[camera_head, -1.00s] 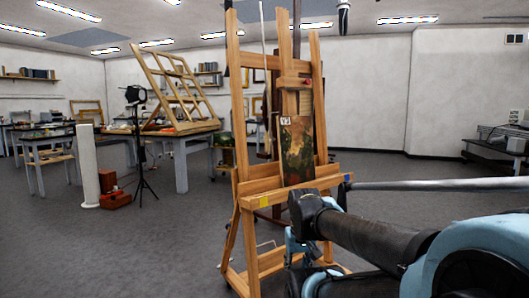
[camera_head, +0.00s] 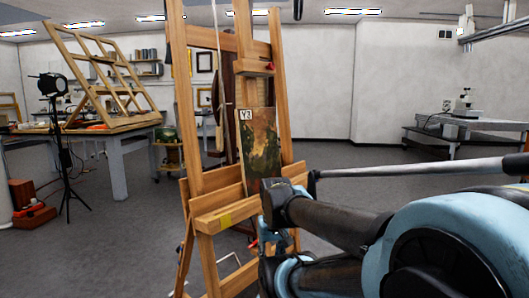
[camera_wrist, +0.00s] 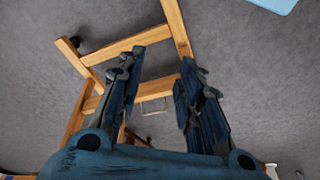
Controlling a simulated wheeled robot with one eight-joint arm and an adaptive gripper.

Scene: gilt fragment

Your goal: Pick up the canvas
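The canvas (camera_head: 258,148), a small dark painting of green and brown with a white tag at its top left corner, stands upright on the ledge of a wooden easel (camera_head: 191,120) in the head view. My arm covers its lower right corner. I do not make out the canvas in the wrist view. My gripper (camera_wrist: 160,68) is open, its two dark blue fingers apart with nothing between them. It points down over the easel's wooden base (camera_wrist: 125,45) and the floor. In the head view my gripper is mostly hidden behind my arm, below the ledge.
A black lamp on a tripod (camera_head: 64,150) and a red box (camera_head: 33,217) stand on the left. A table (camera_head: 118,170) carries a slanted wooden frame (camera_head: 90,70). A bench (camera_head: 450,140) with a microscope (camera_head: 466,103) is at the right. Grey floor lies open behind the easel.

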